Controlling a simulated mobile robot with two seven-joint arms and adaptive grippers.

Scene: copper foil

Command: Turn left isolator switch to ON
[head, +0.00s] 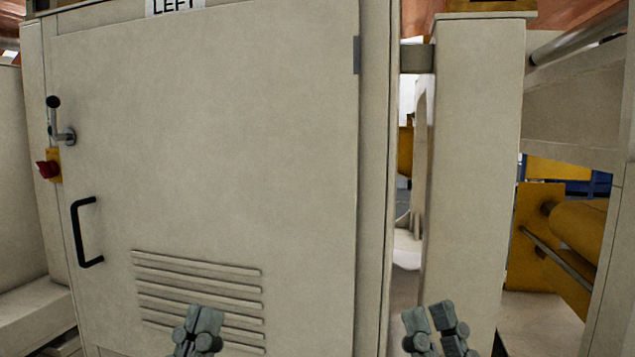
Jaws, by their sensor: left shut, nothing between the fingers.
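The isolator switch is a red knob (47,169) on a yellow plate (55,157) at the left edge of the pale cabinet (220,120). A sign reading "LEFT" (177,5) is on the cabinet's top, cut by the frame. The knob's markings are too small to read. My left gripper (203,318) is shut and empty in front of the lower vents, well below and right of the switch. My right gripper (432,318) is further right, in front of the gap beside the cabinet. Neither gripper is near the switch.
A lever with a black ball end (57,122) sticks out just above the switch. A black door handle (83,232) stands out below it. Vent louvres (197,280) are low on the door. A pale post (468,170) and yellow rollers (580,225) are at right.

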